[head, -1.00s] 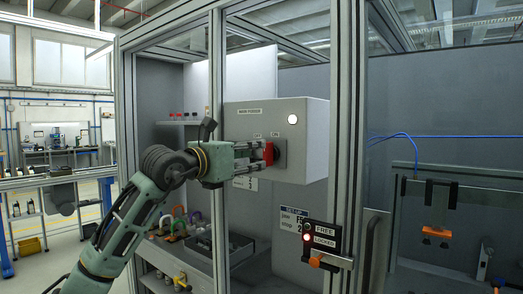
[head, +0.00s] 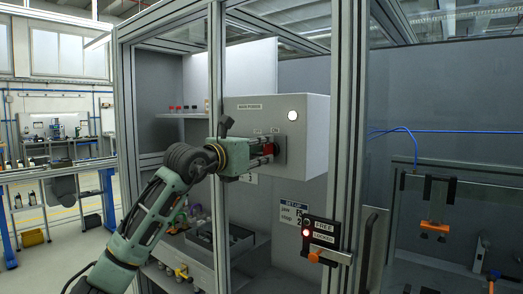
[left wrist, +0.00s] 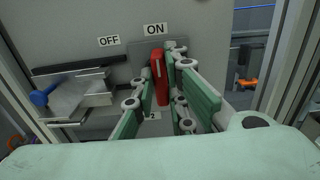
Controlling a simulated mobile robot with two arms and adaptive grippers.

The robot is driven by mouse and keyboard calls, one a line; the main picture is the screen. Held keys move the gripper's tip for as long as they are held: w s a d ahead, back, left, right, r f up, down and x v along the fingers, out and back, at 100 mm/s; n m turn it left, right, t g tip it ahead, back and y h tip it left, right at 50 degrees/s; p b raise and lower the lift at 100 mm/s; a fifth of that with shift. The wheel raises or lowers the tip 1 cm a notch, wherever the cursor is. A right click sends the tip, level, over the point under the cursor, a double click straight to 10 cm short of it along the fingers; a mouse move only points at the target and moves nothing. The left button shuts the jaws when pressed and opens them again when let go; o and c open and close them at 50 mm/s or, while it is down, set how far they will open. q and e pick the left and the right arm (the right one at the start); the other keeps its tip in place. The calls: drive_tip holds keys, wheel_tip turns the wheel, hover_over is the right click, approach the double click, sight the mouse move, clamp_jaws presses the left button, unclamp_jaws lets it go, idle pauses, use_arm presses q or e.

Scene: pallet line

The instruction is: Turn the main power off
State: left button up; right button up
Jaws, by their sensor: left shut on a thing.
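The main power box (head: 312,150) is a grey cabinet with a MAIN POWER label and a lit white lamp (head: 292,115). Its red switch handle (head: 268,150) sits on a dark plate, partly hidden by my fingers. In the left wrist view the red handle (left wrist: 160,78) stands nearly upright, its top just under the ON label (left wrist: 155,29). The OFF label (left wrist: 109,40) is to its left. My left gripper (head: 266,152) reaches in from the left and is shut on the red handle. My right gripper is not in view.
Aluminium posts (head: 217,220) frame the opening around my arm. A FREE/LOCKED panel (head: 321,234) with a red light and orange latch is at lower right. A grey tray (head: 215,240) stands below the box. A clear guard with an orange handle (head: 436,228) is at right.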

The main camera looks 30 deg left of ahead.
use_arm(q)
drive_tip(key=shift+n, duration=0.3)
clamp_jaws()
drive_tip(key=n+b, duration=0.1)
drive_tip(key=n, duration=0.1)
drive_tip(key=shift+a+n+b, duration=0.1)
drive_tip(key=shift+n+b, duration=0.2)
drive_tip(key=shift+b, duration=0.05)
drive_tip(key=n+b, duration=0.1)
drive_tip(key=n, duration=0.3)
drive_tip(key=shift+a+f+n, duration=0.1)
drive_tip(key=shift+n, duration=0.2)
drive_tip(key=shift+a+f+n+b, duration=0.1)
drive_tip(key=shift+n+b, duration=0.25)
drive_tip(key=shift+n, duration=2.15)
drive_tip(key=shift+a+f+n+b, duration=0.1)
drive_tip(key=shift+n+b, duration=0.2)
drive_tip(key=shift+n, duration=2.2)
drive_tip(key=o, duration=0.8)
unclamp_jaws()
